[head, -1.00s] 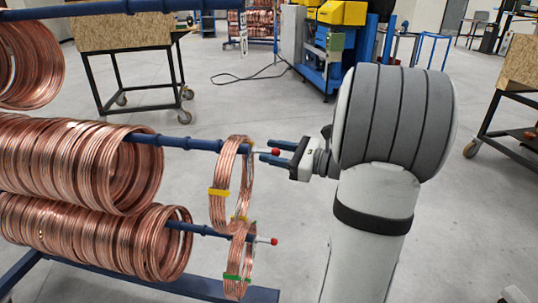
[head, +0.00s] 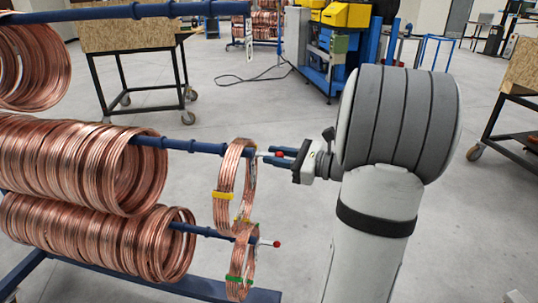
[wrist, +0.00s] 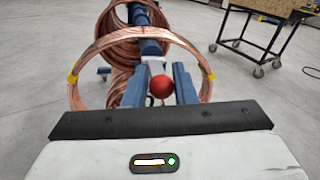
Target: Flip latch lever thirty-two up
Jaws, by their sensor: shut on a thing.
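A latch lever with a red ball tip (head: 280,154) sits at the end of the upper blue bar (head: 193,146). My gripper (head: 275,157) is shut on this lever, its blue fingers on either side of it. In the wrist view, the red ball (wrist: 161,87) shows between the two fingers, in front of the bar's end. The lever points outward, roughly in line with the bar; the fingers partly hide it. A yellow-taped copper coil (head: 223,196) hangs on this bar behind the lever. No number is readable.
A second red-tipped lever (head: 277,243) sticks out from the lower bar, beside a green-taped coil (head: 235,280). More copper coils (head: 80,165) fill the rack on the left. A wheeled table (head: 140,110) stands behind. The floor around my arm is clear.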

